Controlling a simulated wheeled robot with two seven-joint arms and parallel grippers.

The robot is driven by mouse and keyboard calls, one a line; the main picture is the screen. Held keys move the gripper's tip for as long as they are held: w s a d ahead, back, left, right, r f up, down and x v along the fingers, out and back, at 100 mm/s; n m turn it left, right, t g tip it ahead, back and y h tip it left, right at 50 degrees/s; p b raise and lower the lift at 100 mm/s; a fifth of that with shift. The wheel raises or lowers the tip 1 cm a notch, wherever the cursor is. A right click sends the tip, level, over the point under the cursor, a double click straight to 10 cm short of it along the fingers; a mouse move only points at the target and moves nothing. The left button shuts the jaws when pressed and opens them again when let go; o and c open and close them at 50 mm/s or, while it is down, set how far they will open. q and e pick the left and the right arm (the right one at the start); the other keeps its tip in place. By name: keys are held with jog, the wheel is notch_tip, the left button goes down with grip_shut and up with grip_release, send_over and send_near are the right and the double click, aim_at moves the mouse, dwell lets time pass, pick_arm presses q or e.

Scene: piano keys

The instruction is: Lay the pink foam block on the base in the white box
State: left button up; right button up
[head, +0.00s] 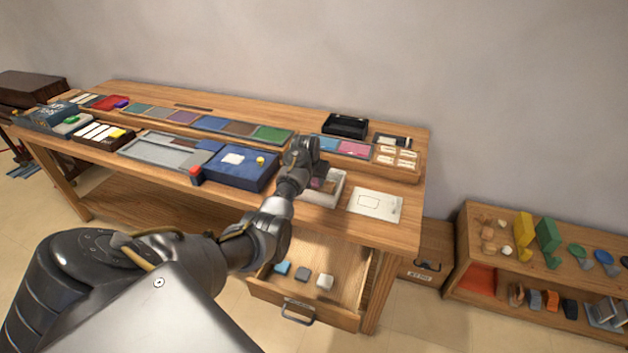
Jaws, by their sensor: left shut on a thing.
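The white box (322,200) stands on the wooden workbench, right of the blue case. My left gripper (313,177) reaches over the box from the front left, pointing down. It is shut on a small dark pink thing (317,183), which looks like the pink foam block. The block is at or just inside the box opening; I cannot tell whether it touches anything below. The base inside the box is mostly hidden by my gripper and arm. My right gripper is out of view.
A blue case (240,167) stands left of the box, and a white sheet (375,205) lies to its right. A black tray (345,125) is behind. An open drawer (305,290) below holds several small blocks. A low shelf (540,260) stands at right.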

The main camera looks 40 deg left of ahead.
pick_arm(q)
jog(key=o, duration=0.9)
jog(key=shift+f, duration=0.2)
jog(key=shift+o, duration=0.2)
jog(key=shift+r, duration=0.5)
jog(key=v, duration=1.1)
jog(key=shift+s+r, duration=0.15)
jog(key=shift+s, duration=0.05)
jog(key=shift+d, duration=0.15)
